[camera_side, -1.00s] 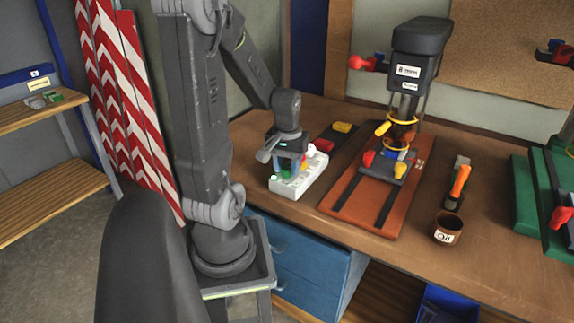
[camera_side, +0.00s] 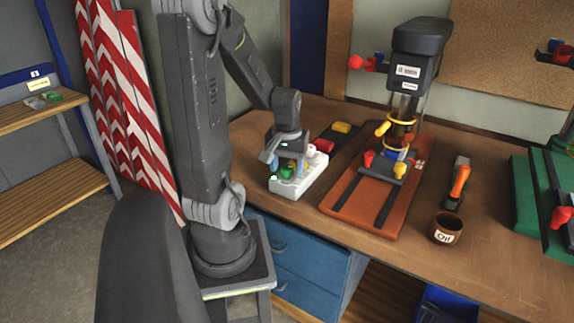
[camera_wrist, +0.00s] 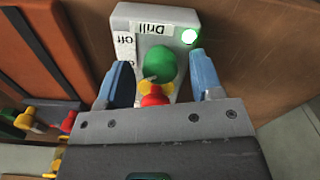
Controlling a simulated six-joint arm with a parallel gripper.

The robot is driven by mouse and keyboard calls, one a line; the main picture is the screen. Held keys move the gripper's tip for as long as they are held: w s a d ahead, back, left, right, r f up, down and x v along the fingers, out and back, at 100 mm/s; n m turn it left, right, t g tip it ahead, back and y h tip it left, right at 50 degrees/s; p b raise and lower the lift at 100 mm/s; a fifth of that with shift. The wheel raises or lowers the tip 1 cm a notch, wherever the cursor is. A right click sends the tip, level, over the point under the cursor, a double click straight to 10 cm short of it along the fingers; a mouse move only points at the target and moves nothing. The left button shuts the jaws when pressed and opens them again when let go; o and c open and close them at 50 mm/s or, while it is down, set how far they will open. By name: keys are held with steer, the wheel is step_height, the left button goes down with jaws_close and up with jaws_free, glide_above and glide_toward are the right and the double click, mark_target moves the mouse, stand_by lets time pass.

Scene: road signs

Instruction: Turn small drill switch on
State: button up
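A pale switch box (camera_side: 312,184) lies on the bench near its left front corner. In the wrist view the box (camera_wrist: 122,18) bears a "Drill" label (camera_wrist: 152,28), upside down, an "Off" label (camera_wrist: 125,45), and a lit green lamp (camera_wrist: 189,36). A round green knob (camera_wrist: 160,64) sits on it, with yellow and red (camera_wrist: 154,96) parts nearer my gripper. My gripper (camera_wrist: 163,75) is open, its blue fingers apart on either side of the green knob, with no clear grip. In the side view my gripper (camera_side: 284,165) is low over the box.
The drill press (camera_side: 418,45) stands on an orange base (camera_side: 345,195) to the right. An oil cup (camera_side: 446,228) and an orange-handled tool (camera_side: 460,182) lie farther right. Red and yellow blocks (camera_side: 342,128) are behind the box.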

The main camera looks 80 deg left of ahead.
mark_target(287, 167)
step_height(287, 167, up, 14)
stand_by(0.7)
steer(key=shift+f, duration=0.1)
steer(key=w+d+m+t, duration=0.2)
steer(key=d+m+t, duration=0.3)
steer(key=d+m, duration=0.7)
steer(key=d, duration=1.1)
steer(key=shift+w+d+r+t, duration=0.2)
steer(key=shift+w+r+t, duration=0.1)
steer(key=shift+w, duration=0.05)
